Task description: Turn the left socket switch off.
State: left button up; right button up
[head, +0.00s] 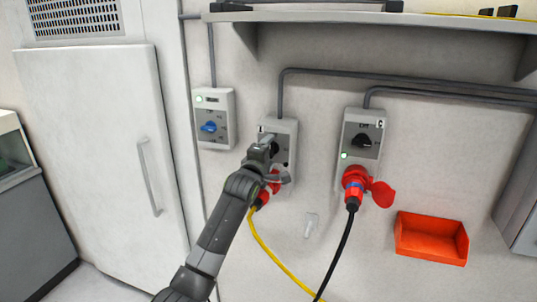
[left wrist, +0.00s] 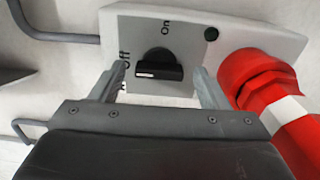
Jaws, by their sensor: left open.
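The left socket (head: 289,128) is a grey box on the wall, with a red plug (head: 276,186) and yellow cable below. My left gripper (head: 266,143) is in front of its switch and hides much of it. In the left wrist view the black knob (left wrist: 159,66) lies between the open fingers of my left gripper (left wrist: 165,82), with a gap on both sides. The knob's bar is level in that view, in line with the "Off" label on its left; "On" is above. A round lamp (left wrist: 211,34) is dark. My right gripper is out of view.
A right socket (head: 361,136) with a black knob, lit lamp, red plug and black cable is on the wall nearby. A switch box with a blue knob (head: 209,126) is to the left. A shelf (head: 380,18) is above; an orange bin (head: 432,239) is lower right.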

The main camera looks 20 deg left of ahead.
pick_arm(q)
jog(key=shift+s, duration=0.55)
jog(key=s+b, duration=0.4)
jog(key=s, duration=1.2)
jog(key=shift+s+a, duration=0.15)
jog(key=shift+a, duration=0.15)
